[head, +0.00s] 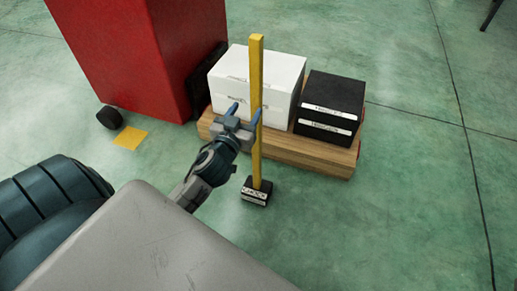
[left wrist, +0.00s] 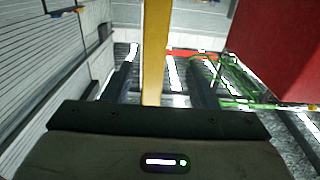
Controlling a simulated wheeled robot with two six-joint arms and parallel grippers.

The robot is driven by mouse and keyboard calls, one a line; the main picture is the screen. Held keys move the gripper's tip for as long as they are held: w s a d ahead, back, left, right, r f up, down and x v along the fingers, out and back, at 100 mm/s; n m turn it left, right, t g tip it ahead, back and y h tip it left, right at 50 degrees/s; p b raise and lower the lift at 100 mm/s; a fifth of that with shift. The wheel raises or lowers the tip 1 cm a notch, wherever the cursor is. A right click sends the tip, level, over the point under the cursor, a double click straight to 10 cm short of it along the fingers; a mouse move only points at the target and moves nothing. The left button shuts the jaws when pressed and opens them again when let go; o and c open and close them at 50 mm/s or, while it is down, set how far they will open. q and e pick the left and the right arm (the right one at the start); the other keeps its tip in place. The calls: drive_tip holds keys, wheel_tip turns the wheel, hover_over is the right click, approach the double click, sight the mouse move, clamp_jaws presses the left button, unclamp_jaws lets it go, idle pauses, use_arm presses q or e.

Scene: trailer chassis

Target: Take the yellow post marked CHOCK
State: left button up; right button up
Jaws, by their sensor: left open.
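The yellow post (head: 256,75) stands upright on a small black base block (head: 257,190) on the floor. The block carries a white label too small to read. My left gripper (head: 245,111) is open at about the post's mid-height, and its right finger overlaps the post in the head view. In the left wrist view the yellow post (left wrist: 155,50) runs between the two spread fingers of my left gripper (left wrist: 163,80), nearer the left finger. I cannot tell whether a finger touches it. My right gripper is not in view.
Behind the post a wooden pallet (head: 310,155) carries white boxes (head: 240,85) and black boxes (head: 330,105). A red cabinet (head: 140,50) with a black wheel (head: 109,117) stands at left. A yellow floor patch (head: 130,138) lies near it.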

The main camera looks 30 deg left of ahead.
sight(252, 101)
use_arm(q)
drive_tip(key=x, duration=0.3)
drive_tip(key=shift+w, duration=0.4)
drive_tip(key=shift+d+b+x, duration=0.15)
drive_tip(key=shift+b+x, duration=0.2)
drive_tip(key=shift+x, duration=0.9)
drive_tip(key=shift+d+b+x, duration=0.2)
drive_tip(key=shift+b+x, duration=0.1)
drive_tip(key=shift+x, duration=1)
clamp_jaws()
